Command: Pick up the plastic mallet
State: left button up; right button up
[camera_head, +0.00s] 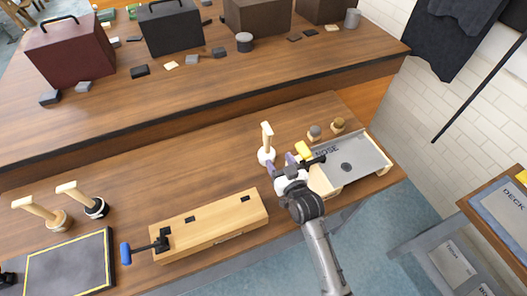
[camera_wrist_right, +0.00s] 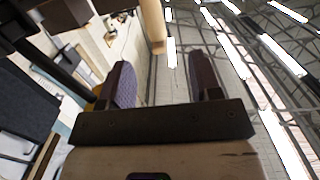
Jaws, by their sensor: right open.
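A mallet with a white head (camera_head: 266,156) and a pale wooden handle standing upright is on the front bench, and I take it as the plastic mallet. My right gripper (camera_head: 280,164) is open, with its purple-padded fingers just in front of and to the right of the white head. In the right wrist view the fingers (camera_wrist_right: 164,75) are spread apart with nothing between them. A wooden handle (camera_wrist_right: 152,25) shows beyond the fingertips there. Whether a finger touches the mallet is unclear.
A metal-topped tray marked NOSE (camera_head: 362,158) and a small yellow-headed item (camera_head: 303,150) are close on the right. A long wooden block (camera_head: 212,224) with a blue-handled clamp (camera_head: 126,253) lies in front. Other mallets (camera_head: 48,213) stand at left. Bench between is clear.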

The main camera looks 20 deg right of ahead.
aim_at(266, 129)
jog(key=shift+t, duration=0.4)
jog(key=w, duration=0.2)
jog(key=w+b, duration=0.1)
jog(key=w, duration=0.2)
jog(key=w+r, duration=0.1)
jog(key=w, duration=0.2)
jog(key=shift+w+r, duration=0.1)
jog(key=shift+w, duration=0.15)
jog(key=w+b, duration=0.1)
jog(key=w, duration=0.3)
jog(key=shift+w+d, duration=0.1)
jog(key=shift+w, duration=0.5)
jog(key=c, duration=1)
